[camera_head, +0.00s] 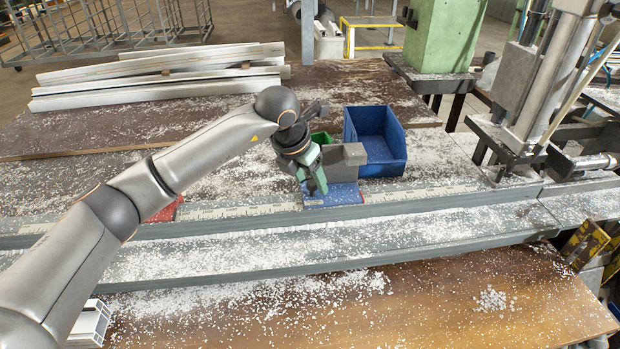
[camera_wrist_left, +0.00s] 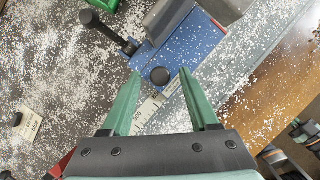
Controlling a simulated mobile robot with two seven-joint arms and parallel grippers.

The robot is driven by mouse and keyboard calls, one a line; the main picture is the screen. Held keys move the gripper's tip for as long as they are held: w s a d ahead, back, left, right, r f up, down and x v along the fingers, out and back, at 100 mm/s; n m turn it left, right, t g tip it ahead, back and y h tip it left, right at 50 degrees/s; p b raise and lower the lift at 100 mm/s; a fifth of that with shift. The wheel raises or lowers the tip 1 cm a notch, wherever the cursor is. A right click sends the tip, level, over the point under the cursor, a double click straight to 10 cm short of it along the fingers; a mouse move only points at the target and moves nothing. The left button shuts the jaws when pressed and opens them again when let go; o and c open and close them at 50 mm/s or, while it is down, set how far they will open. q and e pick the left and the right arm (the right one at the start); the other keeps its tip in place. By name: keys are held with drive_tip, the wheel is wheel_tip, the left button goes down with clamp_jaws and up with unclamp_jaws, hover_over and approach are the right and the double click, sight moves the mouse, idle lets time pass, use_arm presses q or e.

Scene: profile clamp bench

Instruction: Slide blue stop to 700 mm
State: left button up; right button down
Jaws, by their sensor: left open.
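The blue stop (camera_head: 333,195) sits on the rail with the white scale (camera_head: 430,193). It has a flat blue plate and a grey block (camera_head: 343,156) on top. In the left wrist view the stop (camera_wrist_left: 190,60) lies ahead of the fingers, with a black knob (camera_wrist_left: 160,75) on its near end and a black lever (camera_wrist_left: 103,28) at its side. My left gripper (camera_head: 315,188) is over the stop's left part. In the left wrist view its green fingers (camera_wrist_left: 158,82) are open on either side of the knob. The scale numbers are too small to read for certain.
A red stop (camera_head: 168,211) sits on the rail to the left, partly behind my arm. A blue bin (camera_head: 376,142) and a green bin (camera_head: 320,138) stand behind the rail. White profiles (camera_head: 160,75) lie at the back. White chips cover the bench. The rail to the right is clear.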

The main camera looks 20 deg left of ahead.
use_arm(q)
drive_tip(key=b+v, duration=0.1)
drive_tip(key=v, duration=1.1)
drive_tip(key=shift+r, duration=0.3)
drive_tip(key=shift+s+a+f, duration=0.1)
